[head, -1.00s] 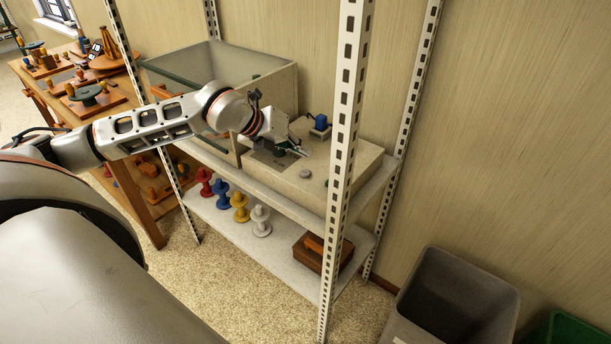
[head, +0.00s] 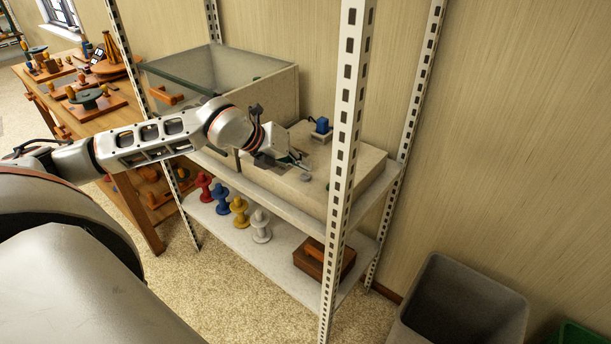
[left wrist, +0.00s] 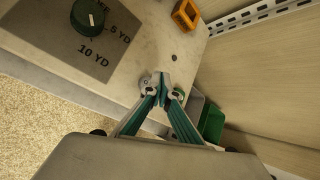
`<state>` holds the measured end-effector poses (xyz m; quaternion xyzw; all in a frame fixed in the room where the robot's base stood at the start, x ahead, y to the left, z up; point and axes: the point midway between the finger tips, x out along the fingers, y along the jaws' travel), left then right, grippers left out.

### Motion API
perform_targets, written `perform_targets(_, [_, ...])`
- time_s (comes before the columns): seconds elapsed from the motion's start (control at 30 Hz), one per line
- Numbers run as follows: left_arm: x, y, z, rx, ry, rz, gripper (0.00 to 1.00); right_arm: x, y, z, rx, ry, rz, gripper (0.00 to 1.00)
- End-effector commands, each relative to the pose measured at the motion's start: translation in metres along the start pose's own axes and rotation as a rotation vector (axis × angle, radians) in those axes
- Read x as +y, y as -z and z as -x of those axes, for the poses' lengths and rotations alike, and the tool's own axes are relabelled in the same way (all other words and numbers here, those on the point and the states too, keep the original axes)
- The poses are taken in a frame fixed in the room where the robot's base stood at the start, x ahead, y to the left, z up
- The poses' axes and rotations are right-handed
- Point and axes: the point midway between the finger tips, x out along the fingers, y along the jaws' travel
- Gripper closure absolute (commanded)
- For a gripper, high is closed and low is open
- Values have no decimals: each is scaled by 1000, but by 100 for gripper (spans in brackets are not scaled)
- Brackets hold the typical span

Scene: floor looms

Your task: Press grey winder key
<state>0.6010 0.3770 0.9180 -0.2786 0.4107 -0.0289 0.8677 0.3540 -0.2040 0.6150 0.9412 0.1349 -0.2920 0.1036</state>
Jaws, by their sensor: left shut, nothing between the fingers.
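The grey winder key (head: 305,177) is a small round button on top of the beige winder box (head: 345,164), which stands on the upper shelf. My left gripper (head: 303,165) is shut and empty, with its tips low over the box top right beside the key. In the left wrist view the shut fingertips (left wrist: 163,82) point at the box top near its edge. A pale grey round piece shows by the tips and is partly covered by them; whether they touch it I cannot tell. My right gripper is not in view.
A green dial knob (left wrist: 87,17) with yard marks sits on the box. A blue piece (head: 320,126) stands at its back. A white shelf post (head: 345,150) rises in front. A glass-lidded bin (head: 270,90) is to the left. Coloured spools (head: 240,210) stand below.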

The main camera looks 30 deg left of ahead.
Motion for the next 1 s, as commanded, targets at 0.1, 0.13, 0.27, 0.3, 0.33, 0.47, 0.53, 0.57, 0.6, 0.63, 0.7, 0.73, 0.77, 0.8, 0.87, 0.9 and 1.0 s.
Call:
perform_targets(0.1, [0, 0, 0, 0, 0, 0, 100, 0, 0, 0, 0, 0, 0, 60])
perform_targets(0.13, [0, 0, 0, 0, 0, 0, 100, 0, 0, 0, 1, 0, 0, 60])
perform_targets(0.27, [0, 0, 0, 0, 0, 0, 100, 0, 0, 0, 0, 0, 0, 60])
perform_targets(0.3, [0, 0, 0, 0, 0, 0, 100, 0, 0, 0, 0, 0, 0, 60])
perform_targets(0.33, [0, 0, 0, 0, 0, 0, 100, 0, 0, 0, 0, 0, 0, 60])
perform_targets(0.47, [0, 0, 0, 0, 0, 0, 100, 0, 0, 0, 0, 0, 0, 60])
perform_targets(0.53, [0, 0, 0, 0, 0, 0, 100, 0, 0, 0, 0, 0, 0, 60])
perform_targets(0.57, [0, 0, 0, 0, 0, 0, 100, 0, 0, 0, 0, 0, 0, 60])
perform_targets(0.6, [0, 0, 0, 0, 0, 0, 100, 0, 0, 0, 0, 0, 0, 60])
perform_targets(0.63, [0, 0, 0, 0, 0, 0, 100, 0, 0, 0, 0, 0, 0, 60])
perform_targets(0.7, [0, 0, 0, 0, 0, 0, 100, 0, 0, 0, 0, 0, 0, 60])
perform_targets(0.73, [0, 0, 0, 0, 0, 0, 100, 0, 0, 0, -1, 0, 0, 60])
perform_targets(0.77, [0, 0, 0, 0, 0, 0, 100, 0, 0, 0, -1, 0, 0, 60])
perform_targets(0.8, [0, 0, 0, 0, 0, 0, 100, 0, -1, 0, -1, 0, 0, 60])
perform_targets(0.87, [0, 0, -1, 0, 0, 0, 100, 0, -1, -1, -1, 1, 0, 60])
perform_targets(0.9, [1, 1, -1, 1, 0, 0, 100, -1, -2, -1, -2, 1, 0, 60])
perform_targets(1.0, [2, 2, -3, 1, 0, 0, 100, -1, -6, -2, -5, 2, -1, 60])
